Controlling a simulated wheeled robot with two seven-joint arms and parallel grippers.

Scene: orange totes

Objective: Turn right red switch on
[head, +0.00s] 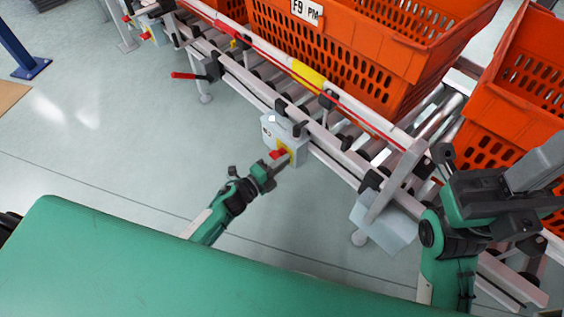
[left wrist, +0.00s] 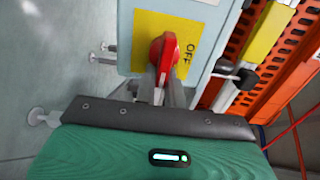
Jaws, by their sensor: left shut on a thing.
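The right red switch (head: 277,154) is a red rotary knob on a yellow plate on a grey box (head: 296,148) fixed to the conveyor's side. In the left wrist view the red knob (left wrist: 164,58) stands in front of the yellow plate (left wrist: 181,28), with "OFF" printed to its right. My left gripper (head: 274,164) is at the knob, its fingers (left wrist: 162,90) shut on the knob's lower part. The far side of the knob is hidden. My right gripper (head: 515,185) is at the right, over the conveyor's end, and I cannot tell its jaw state.
Orange totes (head: 385,50) stand on the roller conveyor, with another tote (head: 520,90) at the right. The conveyor's rail (head: 345,155) runs diagonally beside the box. A red lever (head: 185,75) and another red switch (head: 146,35) are farther left. The floor (head: 120,130) at left is clear.

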